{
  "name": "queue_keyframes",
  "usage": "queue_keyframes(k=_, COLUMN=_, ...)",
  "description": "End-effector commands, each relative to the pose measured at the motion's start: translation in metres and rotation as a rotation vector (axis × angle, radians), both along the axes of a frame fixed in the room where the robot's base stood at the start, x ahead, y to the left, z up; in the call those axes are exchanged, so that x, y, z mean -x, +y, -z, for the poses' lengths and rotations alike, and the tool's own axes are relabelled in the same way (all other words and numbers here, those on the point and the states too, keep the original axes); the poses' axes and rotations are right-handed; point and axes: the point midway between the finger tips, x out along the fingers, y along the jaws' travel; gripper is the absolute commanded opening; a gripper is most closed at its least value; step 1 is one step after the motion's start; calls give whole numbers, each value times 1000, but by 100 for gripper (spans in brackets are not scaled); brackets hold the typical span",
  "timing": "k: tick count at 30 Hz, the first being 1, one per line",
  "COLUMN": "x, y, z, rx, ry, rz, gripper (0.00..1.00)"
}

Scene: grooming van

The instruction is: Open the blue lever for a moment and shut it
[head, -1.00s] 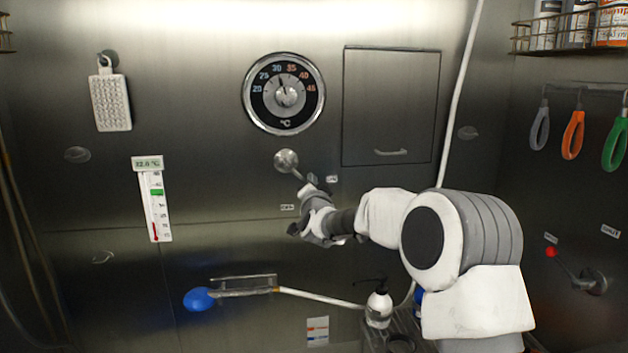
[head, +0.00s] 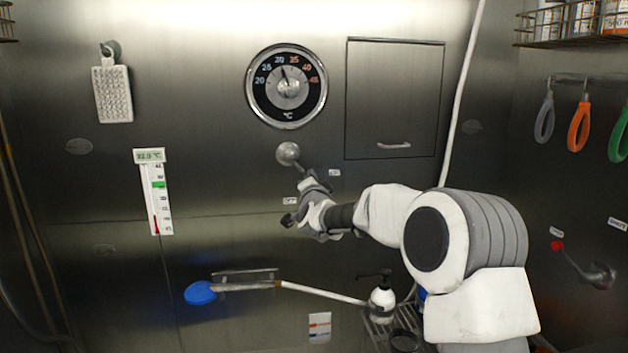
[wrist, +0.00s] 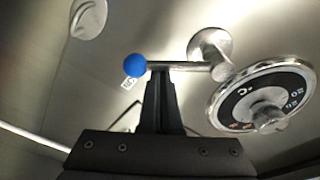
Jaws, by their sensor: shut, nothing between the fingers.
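The blue lever is a metal rod on a round wall mount (head: 288,153), below the dial. In the wrist view its blue ball knob (wrist: 135,65) is at the left end of the rod (wrist: 180,66), with the pivot at the right. My gripper (wrist: 160,74) is shut and empty. Its fingertips are at the rod just beside the knob; whether they touch it I cannot tell for sure. In the head view my gripper (head: 309,180) is at the lower right end of the rod and hides the knob.
A round temperature dial (head: 287,86) is above the lever, and a cabinet door (head: 395,100) is to its right. Small labels (head: 290,201) flank the lever. A thermometer (head: 154,195) hangs left. A blue-headed sprayer (head: 201,292) and a pump bottle (head: 382,300) are below. A red-knobbed lever (head: 558,246) is on the right wall.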

Motion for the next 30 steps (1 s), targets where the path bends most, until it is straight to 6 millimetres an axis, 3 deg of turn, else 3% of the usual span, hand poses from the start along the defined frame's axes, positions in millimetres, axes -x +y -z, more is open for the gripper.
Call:
queue_keyframes(k=18, x=6, y=28, z=22, rx=-445, ry=90, rz=-4, gripper=0)
queue_keyframes(k=30, x=8, y=38, z=23, rx=-608, ry=123, rz=-2, gripper=0)
